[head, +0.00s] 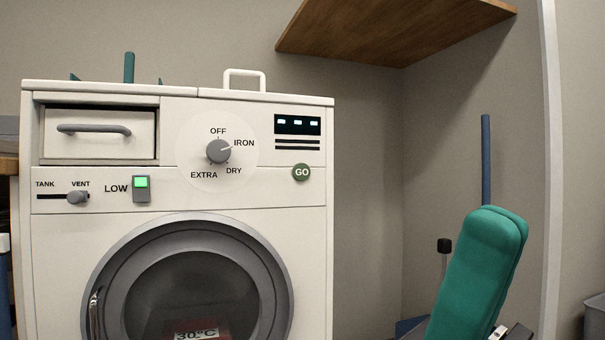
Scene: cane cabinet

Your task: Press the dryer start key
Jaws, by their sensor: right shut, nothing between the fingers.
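The LOW switch (141,189) glows green. The slider (77,197) sits at the VENT end. My right gripper (508,332) shows only in small part at the bottom right edge, shut and empty. It is far to the right of and below the GO key, apart from the dryer. My left gripper is out of view.
A teal padded board-like thing (478,270) stands tilted at the lower right, with a blue pole (486,160) behind it. A wooden shelf (395,30) hangs at upper right. The round dryer door (110,270) is closed. The space before the panel looks clear.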

